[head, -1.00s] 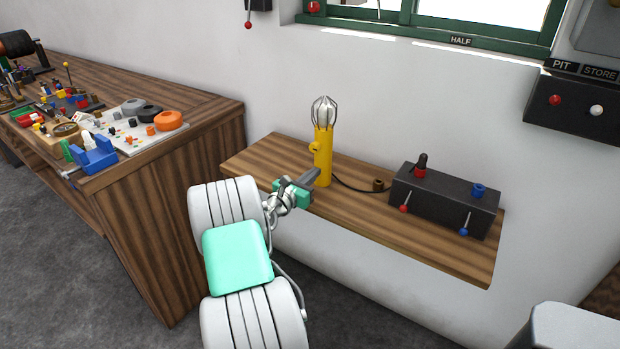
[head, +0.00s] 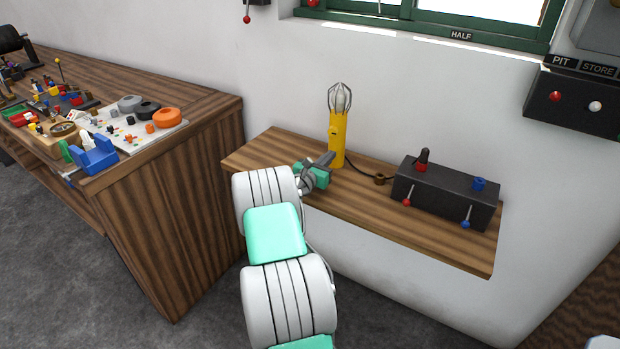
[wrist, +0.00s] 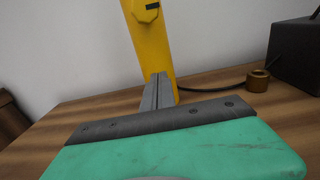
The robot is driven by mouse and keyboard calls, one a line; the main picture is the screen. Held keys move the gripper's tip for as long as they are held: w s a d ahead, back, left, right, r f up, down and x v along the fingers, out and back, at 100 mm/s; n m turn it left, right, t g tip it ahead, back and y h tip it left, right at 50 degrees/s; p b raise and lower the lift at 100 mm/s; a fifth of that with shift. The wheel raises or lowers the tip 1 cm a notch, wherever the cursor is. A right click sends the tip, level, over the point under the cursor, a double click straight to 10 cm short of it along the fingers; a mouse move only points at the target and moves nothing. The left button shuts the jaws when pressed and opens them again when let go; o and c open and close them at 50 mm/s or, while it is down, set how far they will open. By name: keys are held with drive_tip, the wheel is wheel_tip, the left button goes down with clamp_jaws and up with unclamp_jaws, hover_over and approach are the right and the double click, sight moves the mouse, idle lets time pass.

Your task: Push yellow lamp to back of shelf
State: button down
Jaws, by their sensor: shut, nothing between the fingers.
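The yellow lamp (head: 337,139) stands upright on the wooden wall shelf (head: 440,245), near the wall, with a wire cage around its bulb at the top. In the wrist view the lower part of the yellow lamp (wrist: 151,45) rises just beyond the fingertips. My gripper (head: 330,157) is shut and empty, its tips at the lamp's lower front side. In the wrist view my gripper (wrist: 158,82) overlaps the lamp's base, and the tips look to be touching it or very close. The lamp's foot is partly hidden by the fingers.
A dark control box (head: 445,195) with red and blue levers stands on the shelf's right part. A small brown socket (head: 379,179) on the lamp's cable lies between. A wooden workbench (head: 180,200) with several parts on top stands left. The shelf's front right is clear.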

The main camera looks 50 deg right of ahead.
drive_tip(key=a, duration=0.9)
drive_tip(key=s+a, duration=0.1)
drive_tip(key=a, duration=0.4)
drive_tip(key=shift+p, duration=0.3)
drive_tip(key=w+a+r+m+t+y+p, duration=0.1)
drive_tip(key=w+a+r+m+y+p, duration=0.1)
drive_tip(key=a+m+y, duration=0.3)
drive_tip(key=w+a+r+m+y+p, duration=0.1)
drive_tip(key=a+r+m+p, duration=0.1)
drive_tip(key=a+m, duration=0.35)
drive_tip(key=w+a+r+m+t+y+p, duration=0.1)
drive_tip(key=w+a+r+m+y, duration=0.15)
drive_tip(key=a, duration=0.55)
drive_tip(key=s+a+r+m+y+p, duration=0.1)
drive_tip(key=s+a+r+m+y, duration=0.1)
drive_tip(key=a, duration=0.7)
drive_tip(key=s+a+r+m+y+p, duration=0.1)
drive_tip(key=s+a+y, duration=0.3)
drive_tip(key=a, duration=0.6)
drive_tip(key=s+a+r+m+y+p, duration=0.2)
drive_tip(key=s+a, duration=0.4)
drive_tip(key=a, duration=0.3)
drive_tip(key=shift+s+a+r+m+y, duration=0.15)
drive_tip(key=shift+s+r+m+y, duration=0.2)
drive_tip(key=shift+y, duration=0.4)
drive_tip(key=shift+w, duration=0.1)
